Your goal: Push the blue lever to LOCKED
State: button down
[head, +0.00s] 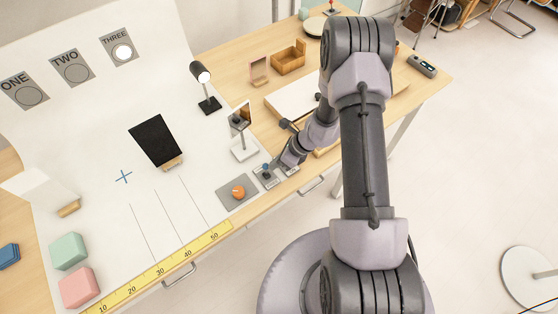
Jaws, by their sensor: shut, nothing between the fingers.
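The blue lever (265,166) is a small blue knob on a grey plate (261,183) near the front edge of the table, just right of the orange knob's plate. My gripper (280,165) is shut and empty, low over the table close to the right of the lever. Whether it touches the lever cannot be told. My gripper and wrist cover part of the lever's base and the plates around it. The LOCKED marking is too small to read, so the lever's position cannot be told.
An orange knob (238,192) sits left of the lever. A mirror on a stand (242,135) and a black lamp (205,90) stand behind. A yellow ruler (170,268) runs along the front edge. The white surface farther left is mostly clear around a black panel (155,140).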

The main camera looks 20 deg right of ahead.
jog(key=shift+w+a+g, duration=0.2)
jog(key=shift+w+g, duration=0.2)
jog(key=shift+w, duration=0.2)
jog(key=shift+s+r+p, duration=0.2)
jog(key=shift+r+p, duration=0.4)
jog(key=shift+r, duration=0.2)
jog(key=shift+d+r, duration=0.1)
jog(key=shift+d, duration=0.05)
jog(key=p+v, duration=0.3)
jog(key=v, duration=1)
jog(key=shift+d+f, duration=0.25)
jog(key=shift+d, duration=0.1)
